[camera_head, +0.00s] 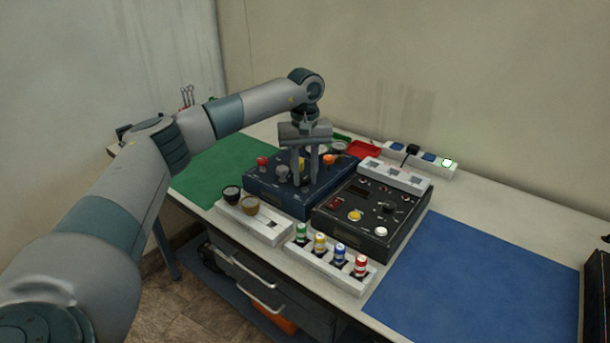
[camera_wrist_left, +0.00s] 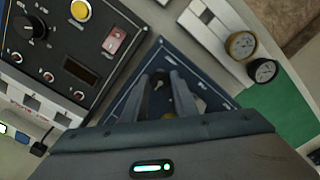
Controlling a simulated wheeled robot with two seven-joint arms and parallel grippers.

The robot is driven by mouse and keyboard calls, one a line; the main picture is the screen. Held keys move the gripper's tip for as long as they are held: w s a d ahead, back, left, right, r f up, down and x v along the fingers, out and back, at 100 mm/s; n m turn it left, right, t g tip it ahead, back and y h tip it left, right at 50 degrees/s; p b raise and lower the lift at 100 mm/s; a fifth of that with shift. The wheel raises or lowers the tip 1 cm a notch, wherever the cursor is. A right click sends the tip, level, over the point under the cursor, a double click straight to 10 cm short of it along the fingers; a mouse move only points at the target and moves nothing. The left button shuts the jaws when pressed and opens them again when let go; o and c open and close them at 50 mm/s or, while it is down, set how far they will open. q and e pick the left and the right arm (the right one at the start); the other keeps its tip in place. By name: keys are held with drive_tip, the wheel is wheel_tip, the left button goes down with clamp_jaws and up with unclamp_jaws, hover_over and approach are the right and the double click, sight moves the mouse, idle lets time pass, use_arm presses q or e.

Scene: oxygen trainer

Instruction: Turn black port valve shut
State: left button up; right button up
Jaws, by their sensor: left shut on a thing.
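The blue trainer box (camera_head: 265,191) stands on the table near its back, with a red knob (camera_head: 262,162), a grey knob (camera_head: 282,172) and an orange knob (camera_head: 328,159) on top. My left gripper (camera_head: 306,180) points straight down over the middle of this box. Its fingers are close together and shut on a small valve handle on the panel. In the left wrist view the fingertips (camera_wrist_left: 161,80) reach the blue panel (camera_wrist_left: 205,90). The handle is mostly hidden between the fingers, so I cannot tell its colour or angle. My right gripper is not in view.
A black control box (camera_head: 330,215) stands right of the blue box. White holders with two round gauges (camera_head: 250,206) and coloured bottles (camera_head: 338,252) sit in front. A power strip (camera_head: 435,161) and red tray (camera_head: 365,149) lie behind. The blue mat (camera_head: 470,275) and green mat (camera_head: 215,168) are clear.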

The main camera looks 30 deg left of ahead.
use_arm(q)
drive_tip(key=shift+r, duration=0.1)
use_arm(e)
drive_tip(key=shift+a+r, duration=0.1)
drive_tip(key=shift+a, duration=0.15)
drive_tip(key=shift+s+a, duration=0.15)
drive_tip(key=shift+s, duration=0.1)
use_arm(q)
drive_tip(key=o, duration=1)
drive_tip(key=shift+o, duration=0.2)
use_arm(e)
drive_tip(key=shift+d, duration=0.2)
